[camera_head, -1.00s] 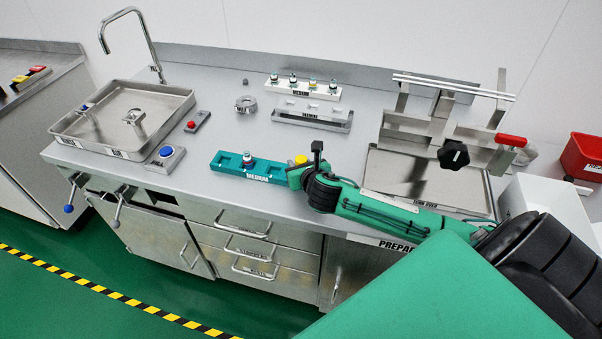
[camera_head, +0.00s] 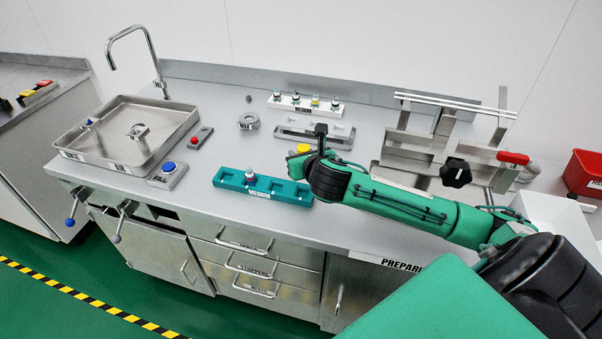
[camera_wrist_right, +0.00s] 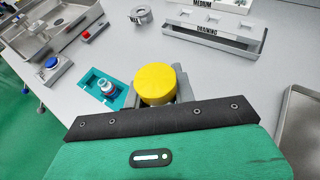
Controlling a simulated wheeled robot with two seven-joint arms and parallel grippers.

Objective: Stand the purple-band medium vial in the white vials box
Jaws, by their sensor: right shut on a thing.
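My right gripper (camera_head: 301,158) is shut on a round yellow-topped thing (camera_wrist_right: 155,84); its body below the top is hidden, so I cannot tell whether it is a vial. The gripper is above the bench, behind the right end of a teal MEDIUM rack (camera_head: 270,191). A small vial with a reddish or purple band (camera_head: 249,173) stands upright in that rack, apart from the gripper; it also shows in the right wrist view (camera_wrist_right: 106,88). The white MEDIUM vials box (camera_head: 305,108) at the back holds several upright vials in a row. My left gripper is not in view.
A metal DRAINING rack (camera_head: 308,142) lies between the white box and my right gripper. A metal ring (camera_head: 248,121) sits left of it. A sink tray (camera_head: 120,160) is at the left, and a metal stand with a black knob (camera_head: 455,172) at the right.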

